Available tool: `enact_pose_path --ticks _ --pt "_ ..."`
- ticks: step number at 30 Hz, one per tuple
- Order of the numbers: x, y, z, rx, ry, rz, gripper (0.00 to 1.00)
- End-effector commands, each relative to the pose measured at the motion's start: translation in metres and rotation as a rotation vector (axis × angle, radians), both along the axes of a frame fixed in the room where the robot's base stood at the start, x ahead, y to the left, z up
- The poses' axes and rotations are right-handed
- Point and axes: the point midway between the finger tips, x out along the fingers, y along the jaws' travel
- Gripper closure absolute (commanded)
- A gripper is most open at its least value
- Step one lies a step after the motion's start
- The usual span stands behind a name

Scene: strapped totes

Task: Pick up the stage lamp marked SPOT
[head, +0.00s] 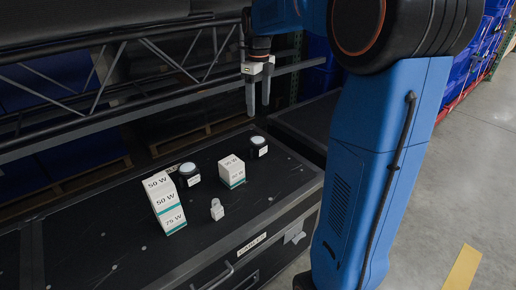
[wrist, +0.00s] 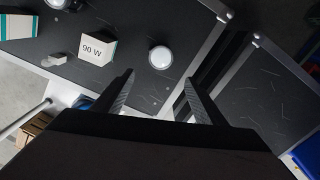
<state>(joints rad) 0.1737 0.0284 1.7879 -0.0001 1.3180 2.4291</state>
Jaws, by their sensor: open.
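Two short black stage lamps with round pale lenses stand upright on a black flight case (head: 110,235). The right lamp (head: 259,148) is near the back right edge; it also shows in the wrist view (wrist: 160,57). The left lamp (head: 189,176) stands beside a stack of boxes and is partly visible at the wrist view's top edge (wrist: 58,3). Both carry a light label too small to read, so I cannot tell which says SPOT. My gripper (head: 258,98) is open and empty, above the case near the right lamp, apart from it.
White boxes marked in watts stand on the case: a tall stack (head: 165,203) and a smaller box (head: 231,172) between the lamps. A small pale bulb-like item (head: 217,209) lies in front. A metal truss (head: 130,75) runs behind. Another black case (head: 305,125) is at right.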

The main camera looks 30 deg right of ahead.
Motion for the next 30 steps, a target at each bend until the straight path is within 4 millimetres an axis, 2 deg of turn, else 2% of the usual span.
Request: enact_pose_path --ticks 5,22,30 --pt "0.006 -0.003 -0.01 0.002 0.009 -0.049 0.35" --pt "0.005 -0.002 -0.106 0.002 0.01 -0.047 0.35" --pt "0.005 -0.002 -0.125 0.002 0.008 -0.047 0.35"
